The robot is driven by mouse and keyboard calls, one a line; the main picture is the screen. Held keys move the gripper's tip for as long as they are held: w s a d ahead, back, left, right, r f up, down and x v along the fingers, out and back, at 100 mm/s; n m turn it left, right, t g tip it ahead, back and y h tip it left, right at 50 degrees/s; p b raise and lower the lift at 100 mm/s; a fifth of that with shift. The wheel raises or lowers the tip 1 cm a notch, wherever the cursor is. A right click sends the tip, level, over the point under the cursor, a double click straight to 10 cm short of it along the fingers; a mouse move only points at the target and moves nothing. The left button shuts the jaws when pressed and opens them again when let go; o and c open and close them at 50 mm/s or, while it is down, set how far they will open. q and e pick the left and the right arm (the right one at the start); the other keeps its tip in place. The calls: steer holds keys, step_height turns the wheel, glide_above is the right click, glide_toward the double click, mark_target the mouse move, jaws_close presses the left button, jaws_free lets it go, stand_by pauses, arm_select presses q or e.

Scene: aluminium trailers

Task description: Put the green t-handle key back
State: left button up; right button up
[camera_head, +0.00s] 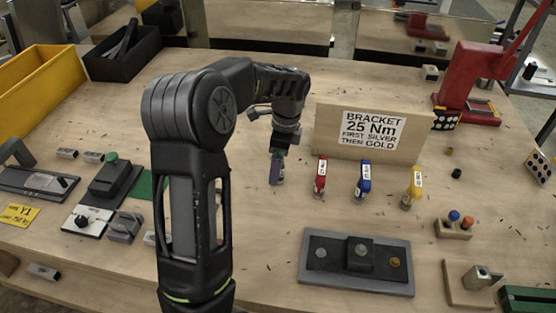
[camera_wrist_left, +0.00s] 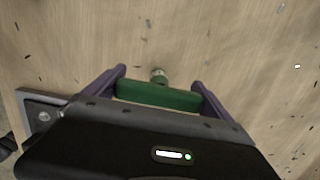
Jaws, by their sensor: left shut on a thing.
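My left gripper (camera_head: 277,172) is over the bench, just left of a red key (camera_head: 320,180), in front of the sign board. In the left wrist view its purple fingers (camera_wrist_left: 159,84) are shut on the green t-handle key (camera_wrist_left: 165,96), one at each end of the green handle. A short round metal part (camera_wrist_left: 158,75) shows beyond the handle; the rest of the key is hidden. A blue key (camera_head: 364,181) and a yellow key (camera_head: 413,187) stand upright in a row with the red one. My right gripper is not in view.
The sign board (camera_head: 335,144) stands behind the row of keys. A grey fixture plate (camera_head: 318,278) with a dark block lies in front. A red press (camera_head: 470,85) stands at the back right. A yellow bin (camera_head: 45,88) and a black bin (camera_head: 120,62) are at the back left.

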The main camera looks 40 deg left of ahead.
arm_select(q)
steer(key=shift+f, duration=0.2)
steer(key=o, duration=1.7)
steer(key=r, duration=0.4)
steer(key=d+r, duration=0.1)
steer(key=r, duration=0.7)
steer(key=shift+w+d+r+p, duration=0.15)
steer(key=shift+w+r+p, duration=0.05)
steer(key=shift+w+p, duration=0.2)
